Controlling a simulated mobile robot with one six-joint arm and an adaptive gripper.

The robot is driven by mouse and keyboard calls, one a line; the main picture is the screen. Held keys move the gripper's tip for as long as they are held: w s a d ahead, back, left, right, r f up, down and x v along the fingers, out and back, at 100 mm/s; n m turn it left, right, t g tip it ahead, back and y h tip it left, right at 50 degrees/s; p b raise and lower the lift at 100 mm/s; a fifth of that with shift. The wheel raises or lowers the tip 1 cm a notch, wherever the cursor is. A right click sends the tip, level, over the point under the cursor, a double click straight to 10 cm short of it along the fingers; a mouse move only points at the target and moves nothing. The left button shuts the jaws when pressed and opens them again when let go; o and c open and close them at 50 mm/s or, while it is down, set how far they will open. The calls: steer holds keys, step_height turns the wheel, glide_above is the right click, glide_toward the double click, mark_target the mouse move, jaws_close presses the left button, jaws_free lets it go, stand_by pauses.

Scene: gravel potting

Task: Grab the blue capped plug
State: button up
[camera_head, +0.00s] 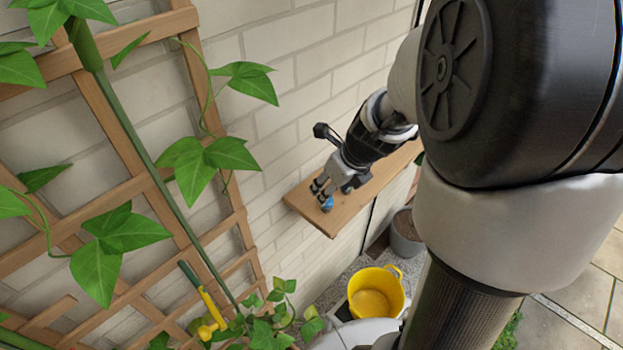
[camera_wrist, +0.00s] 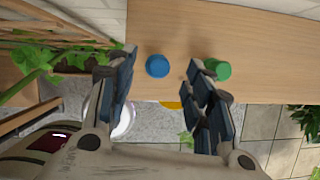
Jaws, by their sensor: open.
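The blue capped plug shows as a round blue cap (camera_wrist: 158,66) on the wooden shelf near its front edge. It also shows as a small blue spot (camera_head: 328,204) below my fingers in the head view. My gripper (camera_head: 322,191) is over the left end of the shelf, fingers pointing down. In the wrist view my gripper (camera_wrist: 162,62) is open and empty, and the blue cap appears between its fingertips. I cannot tell how far the tips are above the cap. A green cap (camera_wrist: 220,70) sits to the right, partly hidden behind the right finger.
The wooden shelf (camera_head: 305,205) runs along a brick wall. A trellis (camera_head: 185,205) with leafy vines stands to the left. Below are a yellow tub (camera_head: 372,302), a grey pot (camera_head: 404,238) and a green and yellow tool (camera_head: 207,305). The shelf beyond the caps is clear.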

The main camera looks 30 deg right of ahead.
steer(key=b+x, duration=0.1)
steer(key=x, duration=0.1)
steer(key=b+x, duration=0.1)
steer(key=x, duration=0.2)
steer(key=shift+s+f, duration=0.1)
steer(key=shift+s, duration=0.15)
steer(key=c, duration=0.9)
